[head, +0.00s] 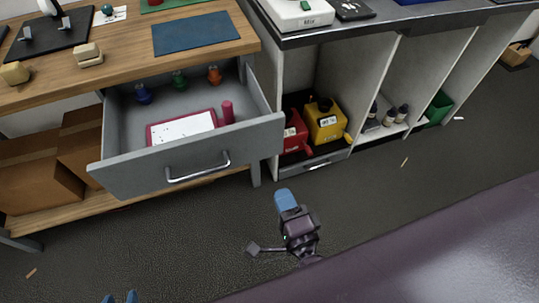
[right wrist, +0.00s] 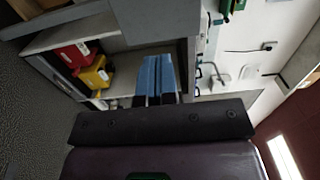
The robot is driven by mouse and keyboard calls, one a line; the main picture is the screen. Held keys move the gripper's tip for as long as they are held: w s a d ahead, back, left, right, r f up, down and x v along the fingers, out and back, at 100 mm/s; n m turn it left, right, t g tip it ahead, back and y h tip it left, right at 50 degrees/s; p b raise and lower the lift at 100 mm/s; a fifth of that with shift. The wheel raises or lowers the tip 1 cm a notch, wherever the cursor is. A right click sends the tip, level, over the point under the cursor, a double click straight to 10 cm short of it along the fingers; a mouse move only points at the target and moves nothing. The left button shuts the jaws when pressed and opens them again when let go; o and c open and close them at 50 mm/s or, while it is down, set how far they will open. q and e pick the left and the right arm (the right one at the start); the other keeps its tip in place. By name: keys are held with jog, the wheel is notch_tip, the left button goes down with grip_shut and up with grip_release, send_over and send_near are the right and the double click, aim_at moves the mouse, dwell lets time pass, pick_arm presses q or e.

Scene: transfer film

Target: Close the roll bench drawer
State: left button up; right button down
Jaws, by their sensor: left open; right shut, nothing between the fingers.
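The grey drawer (head: 140,175) of the wooden roll bench (head: 130,65) stands pulled out in the head view, with a metal bar handle (head: 198,170) on its front. Inside lie a red-edged board with white paper (head: 181,128), a pink cylinder (head: 228,112) and small blue, green and orange items. My right gripper (head: 285,200) is shut and empty, below and right of the drawer front, apart from it. Its blue fingers (right wrist: 155,78) lie together in the right wrist view. My left gripper (head: 119,297) shows only its two parted blue fingertips at the bottom edge, open.
A dark-topped bench (head: 400,18) with open compartments stands to the right. It holds red (head: 294,132) and yellow (head: 326,122) containers and small bottles. Cardboard boxes (head: 38,185) sit on the shelf under the drawer. The dark floor (head: 200,240) before the drawer is mostly clear.

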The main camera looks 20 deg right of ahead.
aim_at(260, 142)
jog(key=w, duration=1.2)
jog(key=shift+w, duration=0.95)
jog(key=shift+w, duration=0.1)
